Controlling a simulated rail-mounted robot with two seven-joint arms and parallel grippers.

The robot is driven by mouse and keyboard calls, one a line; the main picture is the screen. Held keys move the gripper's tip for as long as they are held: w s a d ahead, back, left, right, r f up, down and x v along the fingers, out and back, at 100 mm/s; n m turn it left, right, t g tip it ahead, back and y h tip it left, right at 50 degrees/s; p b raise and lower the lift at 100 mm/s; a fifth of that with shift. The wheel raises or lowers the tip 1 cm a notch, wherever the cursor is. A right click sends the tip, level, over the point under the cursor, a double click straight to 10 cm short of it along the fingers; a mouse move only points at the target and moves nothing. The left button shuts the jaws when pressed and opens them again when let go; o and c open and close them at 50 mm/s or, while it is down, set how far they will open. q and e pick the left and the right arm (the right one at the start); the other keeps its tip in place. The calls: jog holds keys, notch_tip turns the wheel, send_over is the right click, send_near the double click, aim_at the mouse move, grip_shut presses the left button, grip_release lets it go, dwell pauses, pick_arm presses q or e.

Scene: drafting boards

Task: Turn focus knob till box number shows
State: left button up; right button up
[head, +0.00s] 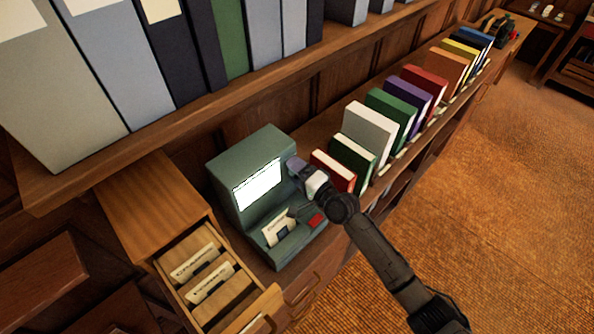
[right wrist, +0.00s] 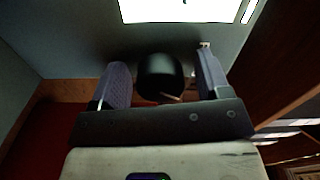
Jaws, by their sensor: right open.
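The grey-green viewer (head: 222,180) stands on the wooden shelf, with a bright white screen (head: 258,185); I can read no number on it. The screen's lower edge also shows in the right wrist view (right wrist: 190,10). The dark round focus knob (right wrist: 160,76) is on the viewer's side, between the fingers of my right gripper (right wrist: 162,80). The fingers are open, one to each side of the knob, with visible gaps. In the head view my right gripper (head: 296,168) hides the knob. My left gripper is not in view.
A pale card (head: 279,230) lies on the viewer's lower front, near a red patch (head: 316,220). An open wooden drawer (head: 262,306) with several cards stands at left. A row of books, starting with a red one (head: 334,171), stands close to my right gripper. Large binders fill the upper shelf.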

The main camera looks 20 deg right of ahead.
jog(key=shift+s+d, duration=0.1)
jog(key=p+v, duration=0.2)
jog(key=v, duration=0.6)
jog(key=shift+s+d, duration=0.2)
jog(key=shift+s, duration=0.15)
dwell(0.4)
